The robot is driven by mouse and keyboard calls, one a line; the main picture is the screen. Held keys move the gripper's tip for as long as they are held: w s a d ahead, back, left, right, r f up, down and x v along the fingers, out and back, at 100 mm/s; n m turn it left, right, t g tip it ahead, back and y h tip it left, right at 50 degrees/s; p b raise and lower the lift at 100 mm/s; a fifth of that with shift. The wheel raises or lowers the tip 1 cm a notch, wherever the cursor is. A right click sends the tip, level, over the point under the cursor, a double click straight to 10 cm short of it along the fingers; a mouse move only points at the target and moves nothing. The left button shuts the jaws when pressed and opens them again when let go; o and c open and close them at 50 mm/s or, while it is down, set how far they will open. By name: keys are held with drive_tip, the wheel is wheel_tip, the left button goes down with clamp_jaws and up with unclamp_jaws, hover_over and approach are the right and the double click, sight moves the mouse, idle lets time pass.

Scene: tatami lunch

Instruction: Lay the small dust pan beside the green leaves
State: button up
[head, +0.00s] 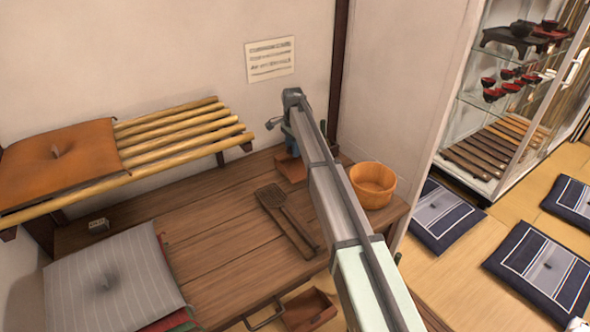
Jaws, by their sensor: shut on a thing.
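My gripper (290,152) is at the back of the wooden table, pointing down and partly hidden behind my own arm. It is shut on a flat reddish-brown thing (290,170), which looks like the small dust pan. That thing is low over the table or touching it; I cannot tell which. My arm hides its right side. I cannot make out the green leaves for certain. A sliver of green (186,326) shows with red under the grey striped cushion at the lower left, and it looks like cloth.
A slatted dark scoop or grater (284,218) lies mid-table. A round wooden bowl (372,184) stands at the right. A grey cushion (115,282) covers the lower left. A bamboo rack (190,135) overhangs the back left. A brown open box (308,311) sits at the front.

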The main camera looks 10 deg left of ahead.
sight(293, 160)
drive_tip(key=shift+f, duration=3.8)
drive_tip(key=shift+f, duration=0.1)
drive_tip(key=o, duration=1.1)
wheel_tip(293, 160, up, 12)
drive_tip(key=shift+r, duration=0.1)
